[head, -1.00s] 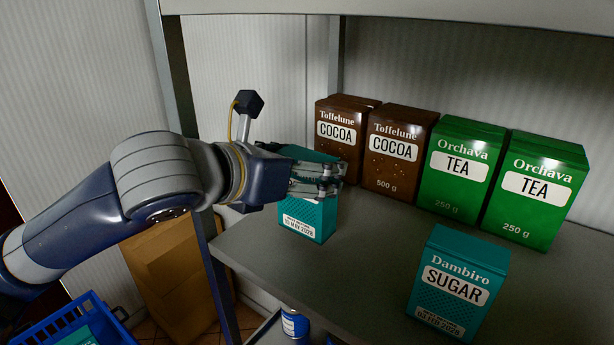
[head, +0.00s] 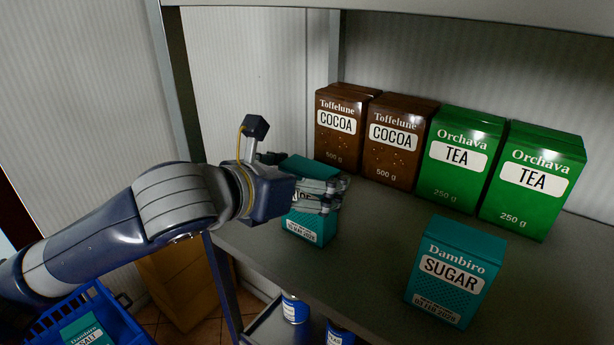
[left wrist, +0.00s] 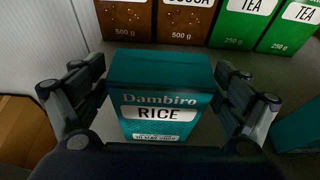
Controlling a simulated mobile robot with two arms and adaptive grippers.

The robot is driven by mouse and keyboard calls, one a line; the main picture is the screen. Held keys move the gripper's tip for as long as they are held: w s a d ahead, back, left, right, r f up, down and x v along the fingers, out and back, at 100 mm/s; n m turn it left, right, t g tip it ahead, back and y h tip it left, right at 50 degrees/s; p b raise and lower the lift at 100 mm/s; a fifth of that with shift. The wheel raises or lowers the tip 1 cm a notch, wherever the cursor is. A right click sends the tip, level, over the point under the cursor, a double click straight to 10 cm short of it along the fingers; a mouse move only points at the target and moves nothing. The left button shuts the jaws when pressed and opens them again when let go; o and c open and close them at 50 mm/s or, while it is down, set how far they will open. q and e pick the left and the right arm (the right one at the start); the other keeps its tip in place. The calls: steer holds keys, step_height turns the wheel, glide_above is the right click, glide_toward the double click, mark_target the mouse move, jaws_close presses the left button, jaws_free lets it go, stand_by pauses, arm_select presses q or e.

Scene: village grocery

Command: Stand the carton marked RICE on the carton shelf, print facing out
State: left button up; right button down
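The teal carton marked RICE (left wrist: 160,115) is upright at the left end of the grey carton shelf (head: 370,235), its print facing the front. In the head view the carton (head: 308,228) is partly covered by my fingers; its lower date strip shows. My left gripper (head: 325,195) has its fingers on both sides of the carton and is shut on it. In the left wrist view the fingers (left wrist: 162,85) flank its upper part. I cannot tell whether its base touches the shelf. My right gripper is out of view.
Two brown COCOA cartons (head: 395,142) and two green TEA cartons (head: 530,180) stand at the back. A teal SUGAR carton (head: 455,275) stands at the front right. Bare shelf lies between. A blue crate (head: 120,315) is at the lower left, and blue cans (head: 293,308) are below.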

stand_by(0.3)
arm_select(q)
steer(key=shift+r, duration=0.25)
steer(key=b+v, duration=0.2)
steer(key=v, duration=1)
steer(key=shift+f, duration=0.1)
